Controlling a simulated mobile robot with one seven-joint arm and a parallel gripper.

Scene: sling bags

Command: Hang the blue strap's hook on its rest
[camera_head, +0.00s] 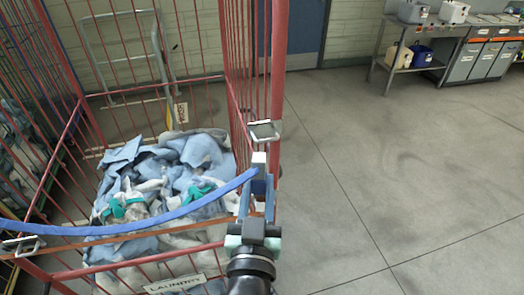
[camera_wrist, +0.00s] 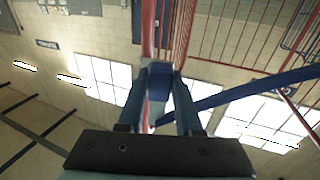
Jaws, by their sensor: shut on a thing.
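The blue strap (camera_head: 150,222) runs from the left edge of the head view across the front of a red wire cage to my gripper. In the wrist view the strap (camera_wrist: 230,93) leads off to the right. My gripper (camera_head: 258,188) is shut on the strap's blue end block (camera_wrist: 160,80), which sits between both fingers. A pale grey piece (camera_head: 259,159), seemingly the hook, stands above the fingers. A grey metal bracket (camera_head: 264,131), seemingly the rest, is on the cage's right front post, just above the grey piece. I see a gap between them; their depth is unclear.
The red cage (camera_head: 277,60) holds crumpled blue and white laundry (camera_head: 165,170). An orange-brown strap (camera_head: 120,234) spans the front lower down. Another bracket (camera_head: 22,245) is at the left post. Open concrete floor (camera_head: 400,170) lies to the right.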

